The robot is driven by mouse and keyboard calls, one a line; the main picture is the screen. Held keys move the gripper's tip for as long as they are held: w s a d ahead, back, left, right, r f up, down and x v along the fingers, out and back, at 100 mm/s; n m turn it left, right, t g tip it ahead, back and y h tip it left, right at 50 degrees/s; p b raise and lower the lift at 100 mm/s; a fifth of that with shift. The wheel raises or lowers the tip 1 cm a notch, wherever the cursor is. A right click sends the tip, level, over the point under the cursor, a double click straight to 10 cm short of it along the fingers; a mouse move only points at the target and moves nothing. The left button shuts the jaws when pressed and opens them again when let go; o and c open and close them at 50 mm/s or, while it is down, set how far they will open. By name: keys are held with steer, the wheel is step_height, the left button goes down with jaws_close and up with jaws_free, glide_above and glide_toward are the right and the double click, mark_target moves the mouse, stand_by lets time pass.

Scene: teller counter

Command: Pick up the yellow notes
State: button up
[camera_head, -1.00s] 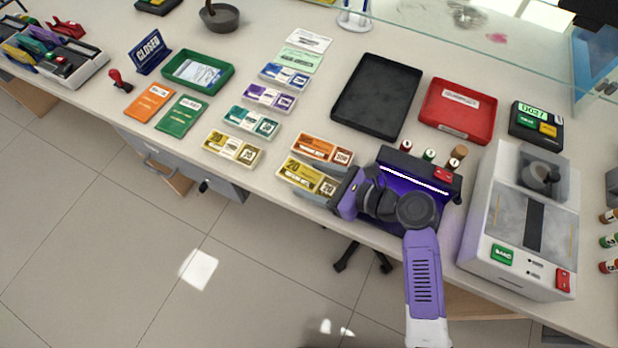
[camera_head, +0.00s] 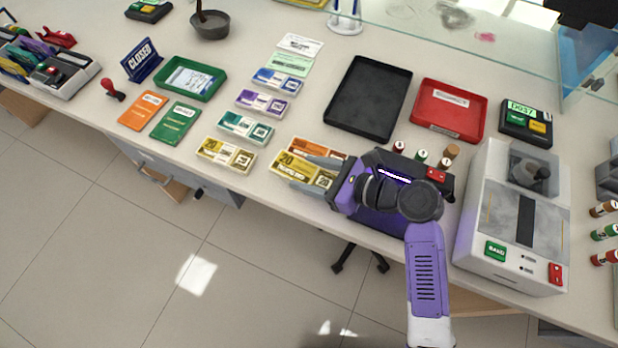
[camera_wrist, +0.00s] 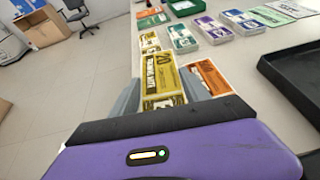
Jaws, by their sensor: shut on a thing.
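The yellow notes (camera_head: 298,170) are a flat bundle marked 20 near the counter's front edge. My gripper (camera_head: 313,174) reaches them from the right, with its grey fingers on either side of the bundle. In the wrist view the yellow notes (camera_wrist: 161,78) lie between the fingers (camera_wrist: 160,100), and the gripper is shut on them. I cannot tell whether they are clear of the counter. A second yellow bundle (camera_head: 226,154) lies apart, further left.
Orange notes (camera_head: 318,148) lie right behind the held bundle. Teal notes (camera_head: 245,128), purple notes (camera_head: 262,104) and a black tray (camera_head: 368,98) lie farther back. A purple-lit device (camera_head: 400,178) stands under my wrist, and a counting machine (camera_head: 512,220) stands right.

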mark_target(309, 174)
step_height(309, 174, up, 15)
steer(key=p, duration=0.1)
